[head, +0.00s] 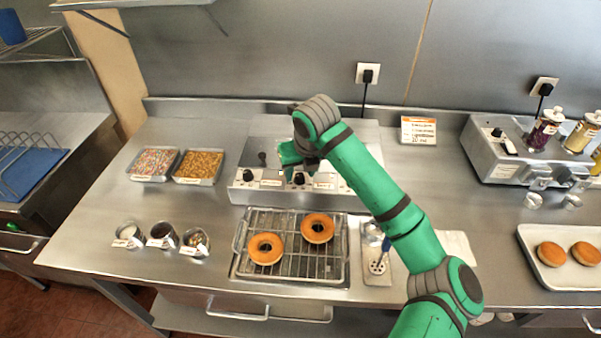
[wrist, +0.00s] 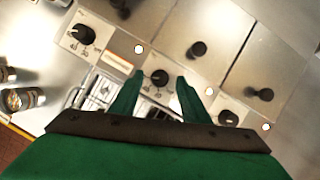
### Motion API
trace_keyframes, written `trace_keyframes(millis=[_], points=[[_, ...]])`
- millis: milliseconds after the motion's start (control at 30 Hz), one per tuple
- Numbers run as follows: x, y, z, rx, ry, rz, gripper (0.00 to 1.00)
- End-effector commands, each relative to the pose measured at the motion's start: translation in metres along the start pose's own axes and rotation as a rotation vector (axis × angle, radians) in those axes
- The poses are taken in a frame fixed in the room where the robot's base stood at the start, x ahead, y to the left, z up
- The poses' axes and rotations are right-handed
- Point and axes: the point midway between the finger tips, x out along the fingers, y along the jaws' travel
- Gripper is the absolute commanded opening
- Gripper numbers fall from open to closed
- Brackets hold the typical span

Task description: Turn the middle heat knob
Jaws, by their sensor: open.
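The middle heat knob (head: 299,178) is a black dial on the front panel of a steel warmer (head: 270,190). In the wrist view the middle knob (wrist: 159,77) shows upright between my two fingertips, with a gap on each side. My gripper (wrist: 159,80) is open and empty. I cannot tell whether the fingertips reach down around the knob or stop short of it. In the head view my gripper (head: 298,167) is just above the panel, partly hidden by my wrist. The left knob (head: 248,175) is clear.
Black lid handles (wrist: 198,48) stand on the warmer's top. A wire rack (head: 290,250) with two doughnuts (head: 266,248) lies in front. Topping trays (head: 198,167) and small cups (head: 163,234) are to the left. A second appliance (head: 505,150) with jars stands right.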

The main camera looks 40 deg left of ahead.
Motion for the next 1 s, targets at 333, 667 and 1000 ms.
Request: trace_keyframes(millis=[333, 667, 1000], points=[[0.0102, -0.0003, -0.0001, -0.001, 0.0, 0.0, 0.42], [0.0097, -0.0009, -0.0003, 0.001, 0.0, 0.0, 0.02], [0.0089, -0.0032, 0.0, -0.05, -0.002, 0.019, 0.02]])
